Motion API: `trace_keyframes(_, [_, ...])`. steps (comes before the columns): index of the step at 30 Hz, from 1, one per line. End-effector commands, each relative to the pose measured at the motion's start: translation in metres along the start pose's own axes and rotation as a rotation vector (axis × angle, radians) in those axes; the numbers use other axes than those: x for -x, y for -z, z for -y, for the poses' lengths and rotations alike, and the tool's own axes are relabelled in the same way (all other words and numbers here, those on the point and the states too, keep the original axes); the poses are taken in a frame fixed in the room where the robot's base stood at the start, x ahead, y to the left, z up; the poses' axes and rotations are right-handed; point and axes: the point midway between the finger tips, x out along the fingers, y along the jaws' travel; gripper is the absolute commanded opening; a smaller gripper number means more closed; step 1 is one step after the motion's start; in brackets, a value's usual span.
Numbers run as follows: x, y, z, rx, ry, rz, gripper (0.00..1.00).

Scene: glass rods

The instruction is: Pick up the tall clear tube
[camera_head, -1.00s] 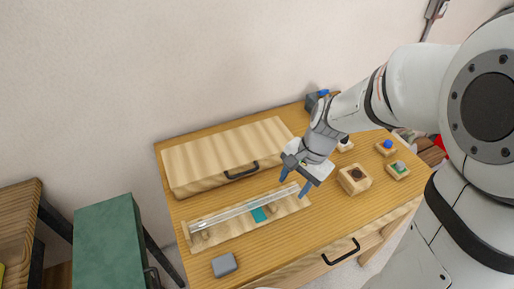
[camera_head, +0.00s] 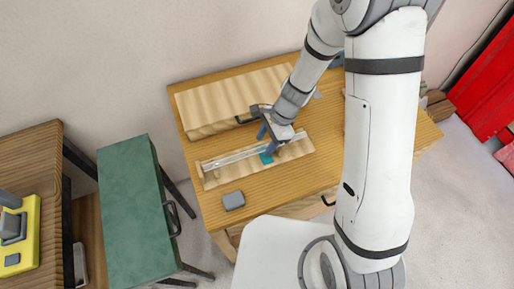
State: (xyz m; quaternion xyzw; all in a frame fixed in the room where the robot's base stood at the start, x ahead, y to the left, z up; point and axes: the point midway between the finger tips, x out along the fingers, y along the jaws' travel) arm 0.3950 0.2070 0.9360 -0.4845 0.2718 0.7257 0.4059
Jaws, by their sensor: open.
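The tall clear tube (camera_head: 234,157) lies lengthwise along a light wooden rack (camera_head: 215,179) on the wooden desk. A teal patch (camera_head: 266,158) shows on the rack beside the tube. My gripper (camera_head: 266,143) is open and points down over the right half of the tube. Its blue fingers are close to the tube, near the teal patch. I cannot tell whether they touch the tube or stand around it. My gripper hides part of the tube's right half.
A pale wooden drawer box (camera_head: 225,102) with a dark handle stands behind the rack. A small grey block (camera_head: 233,201) lies in front of it. A green cabinet (camera_head: 130,210) is at the left. My arm hides the right part of the desk.

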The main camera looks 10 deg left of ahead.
Motion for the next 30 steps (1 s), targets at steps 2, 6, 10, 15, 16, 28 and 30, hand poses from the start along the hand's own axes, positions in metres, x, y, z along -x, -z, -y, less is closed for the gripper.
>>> trace_keyframes(2, [-0.011,0.0,0.0,0.0,-0.003,0.001,0.47])
trace_keyframes(6, [-0.018,0.001,0.0,0.0,0.0,0.0,0.47])
trace_keyframes(10, [-0.018,0.001,0.0,0.0,0.001,0.0,0.47])
trace_keyframes(15, [-0.017,0.001,0.0,0.0,0.001,0.0,0.38])
trace_keyframes(16, [-0.017,0.001,0.0,0.0,0.001,0.0,0.35])
trace_keyframes(28, [-0.017,0.001,0.0,-0.001,0.001,0.0,0.02])
trace_keyframes(30, [-0.017,0.001,0.0,-0.001,0.002,0.0,0.0])
